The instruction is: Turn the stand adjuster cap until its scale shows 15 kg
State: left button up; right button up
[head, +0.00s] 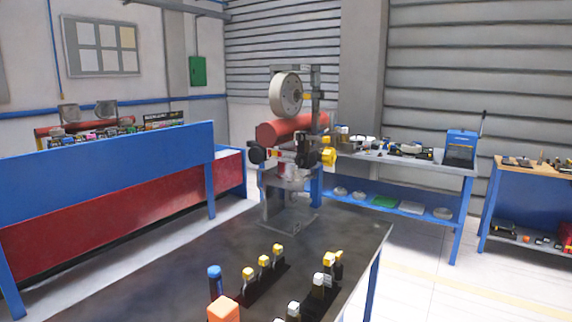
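The stand (275,205) rises from the far end of the dark table, with a grey upright frame and a pale round wheel (286,94) near its top. A yellow knob-like part (329,158) sticks out on its right side, and a black round knob (257,155) on its left. I cannot tell which part is the adjuster cap. The scale is too small to read here. Neither of my grippers shows in the head view, and nothing is seen touching the stand.
The dark table (190,240) holds several yellow-topped items (264,262), a blue-capped item (215,280) and an orange block (224,310) near the front. A blue-and-red bench (120,170) stands left. A workbench (400,165) with tools stands behind right. Floor is clear at right.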

aim_at(328, 158)
jog(key=k+j+z, duration=0.1)
jog(key=k+j, duration=0.15)
jog(key=i+l+u, duration=0.1)
jog(key=u, duration=0.35)
jog(key=l+u, duration=0.1)
jog(key=u, duration=0.4)
jog(key=l+u, duration=0.45)
jog(key=l, duration=0.75)
jog(key=l+u, duration=0.45)
jog(key=l, duration=0.8)
